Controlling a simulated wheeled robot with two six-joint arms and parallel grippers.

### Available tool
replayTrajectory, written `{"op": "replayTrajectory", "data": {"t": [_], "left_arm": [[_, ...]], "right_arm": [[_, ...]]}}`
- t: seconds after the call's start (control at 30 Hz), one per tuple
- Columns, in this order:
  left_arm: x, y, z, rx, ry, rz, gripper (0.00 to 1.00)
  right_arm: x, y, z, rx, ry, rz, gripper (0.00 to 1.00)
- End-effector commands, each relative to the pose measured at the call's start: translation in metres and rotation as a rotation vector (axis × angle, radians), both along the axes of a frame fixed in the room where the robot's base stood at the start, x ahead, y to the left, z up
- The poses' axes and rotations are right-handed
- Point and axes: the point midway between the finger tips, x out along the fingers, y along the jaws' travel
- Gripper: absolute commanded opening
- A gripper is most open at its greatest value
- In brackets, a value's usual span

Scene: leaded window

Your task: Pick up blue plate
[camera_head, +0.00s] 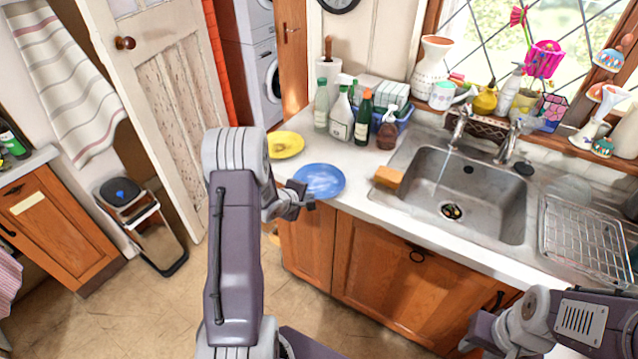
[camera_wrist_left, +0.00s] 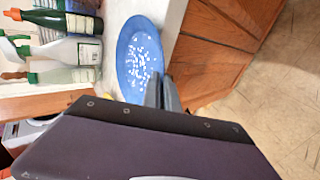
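The blue plate (camera_head: 319,181) lies on the white counter near its front edge, left of the sink. It also shows in the left wrist view (camera_wrist_left: 138,60), with pale speckles on its face. My left gripper (camera_head: 308,204) is at the plate's near rim, by the counter edge. In the left wrist view its fingers (camera_wrist_left: 162,92) are close together, right at the rim. I cannot tell whether they grip it. My right arm shows at the lower right of the head view, but its fingertips cannot be made out.
A yellow plate (camera_head: 285,144) lies behind and left of the blue plate. Several bottles (camera_head: 343,110) stand at the back of the counter. A sponge (camera_head: 388,177) lies right of the plate, beside the sink (camera_head: 465,190). Wooden cabinets (camera_head: 375,262) are below the counter.

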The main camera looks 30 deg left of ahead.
Motion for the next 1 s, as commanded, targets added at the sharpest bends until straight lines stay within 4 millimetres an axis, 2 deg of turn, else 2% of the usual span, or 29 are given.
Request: {"op": "replayTrajectory", "data": {"t": [0.63,0.77,0.9,1.0], "left_arm": [[0.000,0.000,0.004,0.000,-0.001,0.000,0.00],[0.001,0.000,0.020,0.001,-0.004,-0.001,0.00],[0.001,0.000,0.048,0.003,-0.005,-0.001,0.00],[-0.003,-0.025,0.055,0.001,-0.004,-0.008,0.00]], "right_arm": [[0.000,0.000,0.001,0.000,0.000,0.000,0.34],[0.000,0.000,0.005,0.000,0.000,0.000,0.34],[0.000,0.000,0.014,0.000,0.000,0.000,0.34],[0.000,0.000,0.008,0.000,0.000,0.000,0.34]]}}
